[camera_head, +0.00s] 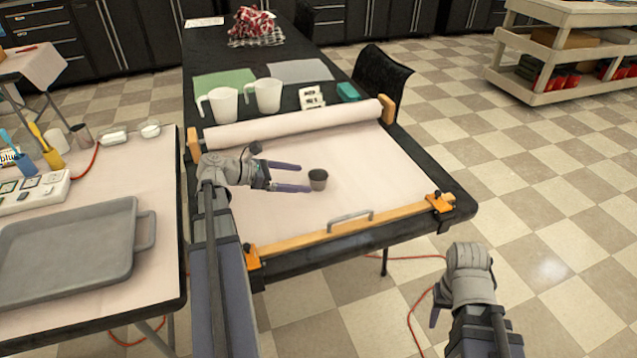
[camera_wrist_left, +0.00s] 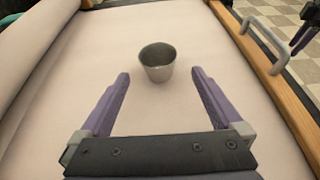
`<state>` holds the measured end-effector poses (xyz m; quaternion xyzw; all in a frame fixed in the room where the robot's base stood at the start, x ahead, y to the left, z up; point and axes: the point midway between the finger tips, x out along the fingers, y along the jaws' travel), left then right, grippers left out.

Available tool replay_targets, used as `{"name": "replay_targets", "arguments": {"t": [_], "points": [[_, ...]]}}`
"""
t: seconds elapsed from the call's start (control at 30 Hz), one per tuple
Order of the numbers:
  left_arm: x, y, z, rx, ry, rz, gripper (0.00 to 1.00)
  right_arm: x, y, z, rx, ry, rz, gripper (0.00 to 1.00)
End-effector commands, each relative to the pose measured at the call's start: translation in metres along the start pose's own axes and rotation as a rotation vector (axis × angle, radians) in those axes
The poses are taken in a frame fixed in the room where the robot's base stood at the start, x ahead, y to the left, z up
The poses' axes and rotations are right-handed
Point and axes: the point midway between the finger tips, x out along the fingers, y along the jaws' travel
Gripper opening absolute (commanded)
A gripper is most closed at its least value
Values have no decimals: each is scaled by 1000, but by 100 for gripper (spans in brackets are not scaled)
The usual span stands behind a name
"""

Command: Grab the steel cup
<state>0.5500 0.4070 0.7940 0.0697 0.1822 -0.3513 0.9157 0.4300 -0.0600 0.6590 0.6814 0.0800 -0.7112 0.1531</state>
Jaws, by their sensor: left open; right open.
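The steel cup (camera_head: 318,180) is small, grey and upright on the pale paper sheet on the table. My left gripper (camera_head: 300,178) is open, its purple fingers pointing right toward the cup. In the left wrist view, the cup (camera_wrist_left: 157,62) stands just beyond the open fingertips (camera_wrist_left: 159,74), roughly centred between them, with nothing between the fingers. My right gripper (camera_head: 437,312) is at the lower right over the floor, away from the table; its fingers are mostly hidden behind its wrist.
A paper roll (camera_head: 290,125) lies behind the cup, and a wooden bar with a metal handle (camera_head: 350,219) runs along the front edge. Two white pitchers (camera_head: 264,96) stand farther back. A side table at left holds a grey tray (camera_head: 65,250). Paper around the cup is clear.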

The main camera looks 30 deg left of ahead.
Motion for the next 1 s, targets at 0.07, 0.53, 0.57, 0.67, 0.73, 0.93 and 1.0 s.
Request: {"name": "replay_targets", "arguments": {"t": [0.07,0.53,0.57,0.67,0.73,0.93,1.0], "points": [[3,0,1,0,0,-1,100,0,0,0,0,0,0,50],[52,2,6,0,0,0,100,15,-1,-1,0,0,0,50],[52,3,6,0,0,0,100,14,-1,-1,0,0,0,50],[51,3,6,0,0,0,100,14,-1,-1,0,0,0,50],[51,2,6,0,0,0,96,14,-1,-1,0,0,0,50],[51,2,6,0,0,0,73,14,-1,-1,0,0,0,50],[51,2,6,0,0,0,65,14,-1,-1,0,0,0,50]]}}
